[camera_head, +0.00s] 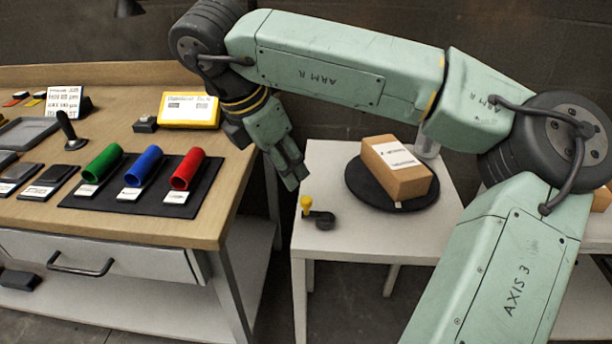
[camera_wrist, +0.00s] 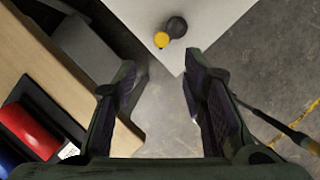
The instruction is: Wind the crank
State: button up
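The crank (camera_head: 318,218) is a small black arm with an upright yellow knob, on the front left of a white table. It also shows in the wrist view (camera_wrist: 171,32), near the table's corner, with the yellow knob at its lower left. My gripper (camera_head: 291,180) points downward, above and a little left of the crank, apart from it. In the wrist view my gripper (camera_wrist: 160,82) has its two fingers spread with nothing between them. The crank lies beyond the fingertips there. Nothing hides the knob in either view.
A cardboard box (camera_head: 397,168) sits on a round black turntable (camera_head: 366,190) on the same white table (camera_head: 350,240). A wooden workbench (camera_head: 225,190) stands to the left, with green, blue and red cylinders on a black mat (camera_head: 150,207). A gap separates bench and table.

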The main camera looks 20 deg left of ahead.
aim_at(306, 199)
jog(key=p+x, duration=0.1)
jog(key=x, duration=0.4)
jog(key=p+x, duration=0.1)
jog(key=x, duration=0.4)
jog(key=shift+w+d+f, duration=0.25)
jog(key=shift+w+d, duration=0.05)
jog(key=shift+c, duration=0.3)
grip_shut()
